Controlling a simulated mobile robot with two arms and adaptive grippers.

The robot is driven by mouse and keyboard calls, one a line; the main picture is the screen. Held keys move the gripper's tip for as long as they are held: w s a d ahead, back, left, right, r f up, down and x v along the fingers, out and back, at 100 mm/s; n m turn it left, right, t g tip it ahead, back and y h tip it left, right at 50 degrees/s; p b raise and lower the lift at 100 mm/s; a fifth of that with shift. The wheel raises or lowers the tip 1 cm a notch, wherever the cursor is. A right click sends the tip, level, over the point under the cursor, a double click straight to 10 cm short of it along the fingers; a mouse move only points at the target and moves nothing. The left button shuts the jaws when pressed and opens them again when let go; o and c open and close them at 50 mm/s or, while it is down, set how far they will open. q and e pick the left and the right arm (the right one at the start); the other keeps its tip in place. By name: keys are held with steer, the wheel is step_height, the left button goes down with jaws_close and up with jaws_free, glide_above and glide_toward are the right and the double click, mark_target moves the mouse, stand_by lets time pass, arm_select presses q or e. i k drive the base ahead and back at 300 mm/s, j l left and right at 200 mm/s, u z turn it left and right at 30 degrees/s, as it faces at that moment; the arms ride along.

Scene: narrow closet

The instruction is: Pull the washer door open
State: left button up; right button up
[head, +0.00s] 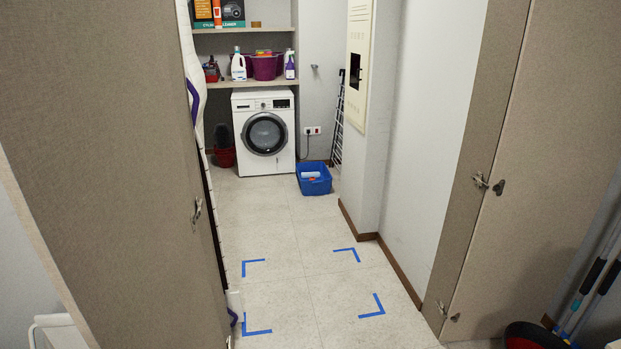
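A white front-loading washer (280,104) stands at the far end of the closet, under a shelf. Its round washer door (265,134), with dark glass and a grey ring, looks shut. The door faces me across the floor, well away from me. Neither of my grippers shows in the head view.
Tall closet doors stand open at left (110,150) and right (560,150). A blue basin (314,188) sits on the floor right of the washer's front. A red bucket (225,157) stands left of it. Blue corner tape (258,331) marks the clear tiled floor.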

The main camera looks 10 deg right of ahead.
mark_target(246, 137)
steer(key=i+l, duration=0.2)
steer(key=l, duration=0.15)
steer(key=i+l, duration=0.45)
steer(key=l, duration=0.25)
steer(key=i+z, duration=0.35)
steer(key=i, duration=2.05)
steer(key=i+j, duration=0.6)
steer(key=i, duration=0.15)
steer(key=i+j+z, duration=0.15)
steer(key=i+j, duration=0.4)
steer(key=i, duration=0.25)
steer(key=i+j+z, duration=0.15)
steer(key=i, duration=0.45)
